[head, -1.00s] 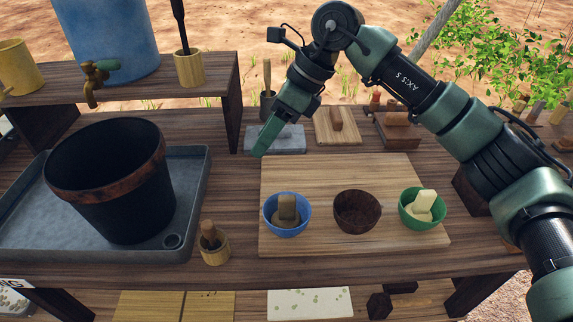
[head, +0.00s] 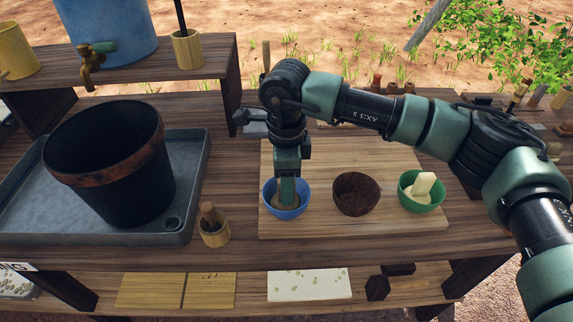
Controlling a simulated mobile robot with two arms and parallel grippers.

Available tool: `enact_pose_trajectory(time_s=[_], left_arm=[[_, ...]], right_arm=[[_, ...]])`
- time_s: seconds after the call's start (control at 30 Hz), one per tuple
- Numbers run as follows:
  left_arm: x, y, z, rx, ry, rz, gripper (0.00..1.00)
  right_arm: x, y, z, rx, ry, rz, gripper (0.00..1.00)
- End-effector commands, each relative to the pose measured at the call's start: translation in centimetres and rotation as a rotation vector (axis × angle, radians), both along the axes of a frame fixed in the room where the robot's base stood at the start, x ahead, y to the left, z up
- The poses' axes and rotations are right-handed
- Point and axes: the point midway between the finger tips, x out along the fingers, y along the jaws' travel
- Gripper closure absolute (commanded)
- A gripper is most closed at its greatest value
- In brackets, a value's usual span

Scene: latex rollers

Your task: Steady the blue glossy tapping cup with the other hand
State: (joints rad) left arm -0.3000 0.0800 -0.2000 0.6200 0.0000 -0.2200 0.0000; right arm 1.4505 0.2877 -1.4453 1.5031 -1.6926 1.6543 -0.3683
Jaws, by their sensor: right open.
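The blue glossy tapping cup (head: 288,214) stands upright on the pale wooden board, at its left end. My right gripper (head: 287,197) comes down from above over this cup, with its green fingers pointing down into the cup's mouth. It is open. The fingers hide most of what is in the cup; a brown mass shows around their tips. I cannot tell whether the fingers touch the cup wall. My left gripper is not in view.
A dark brown cup (head: 356,196) and a green cup (head: 421,203) with a pale block stand to the right on the board (head: 330,228). A small wooden pot (head: 215,236) stands left. A large black bucket (head: 118,175) sits in a grey tray (head: 190,190).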

Motion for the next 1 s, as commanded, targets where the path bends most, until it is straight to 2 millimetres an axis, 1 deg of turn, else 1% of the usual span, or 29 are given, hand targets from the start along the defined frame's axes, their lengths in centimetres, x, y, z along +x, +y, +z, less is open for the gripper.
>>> enact_pose_trajectory(time_s=[0.03, 0.1, 0.2, 0.53, 0.57, 0.6, 0.7, 0.77, 0.8, 0.83, 0.87, 0.97, 1.0], left_arm=[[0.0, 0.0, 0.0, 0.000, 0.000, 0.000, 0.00], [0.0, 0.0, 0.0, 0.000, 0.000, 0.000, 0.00], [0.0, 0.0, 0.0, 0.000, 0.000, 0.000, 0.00], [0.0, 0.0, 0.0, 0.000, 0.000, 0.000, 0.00], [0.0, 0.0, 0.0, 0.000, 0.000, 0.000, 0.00], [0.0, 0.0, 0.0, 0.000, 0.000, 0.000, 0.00], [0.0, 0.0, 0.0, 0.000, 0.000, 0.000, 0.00], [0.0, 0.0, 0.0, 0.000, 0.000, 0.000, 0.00], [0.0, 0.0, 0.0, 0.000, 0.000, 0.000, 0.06], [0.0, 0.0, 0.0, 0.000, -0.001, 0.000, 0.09], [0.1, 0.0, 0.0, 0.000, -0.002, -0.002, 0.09], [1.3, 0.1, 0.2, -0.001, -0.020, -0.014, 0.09], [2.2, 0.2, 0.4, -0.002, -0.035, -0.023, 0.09]], right_arm=[[0.0, 0.0, -0.6, -0.001, 0.001, -0.001, 0.55], [0.0, 0.0, -1.3, 0.000, 0.002, -0.001, 0.55], [0.0, 0.0, -1.9, 0.000, 0.000, -0.001, 0.55], [0.0, 0.0, -2.2, 0.000, -0.001, -0.001, 0.55], [0.0, 0.0, -2.2, 0.000, 0.000, -0.001, 0.63], [0.0, 0.0, -2.2, 0.000, 0.000, -0.001, 0.74], [0.0, 0.0, -2.2, 0.001, 0.000, -0.001, 1.00], [0.0, 0.0, -2.2, 0.001, 0.000, -0.001, 1.00], [0.0, 0.0, -2.2, 0.001, 0.000, -0.001, 1.00], [0.0, 0.0, -2.2, 0.001, 0.000, -0.001, 1.00], [0.0, 0.0, -2.2, 0.001, 0.000, -0.001, 1.00], [0.0, 0.0, -2.2, 0.001, 0.000, -0.001, 1.00], [0.0, 0.0, -2.2, 0.001, 0.000, -0.001, 1.00]])
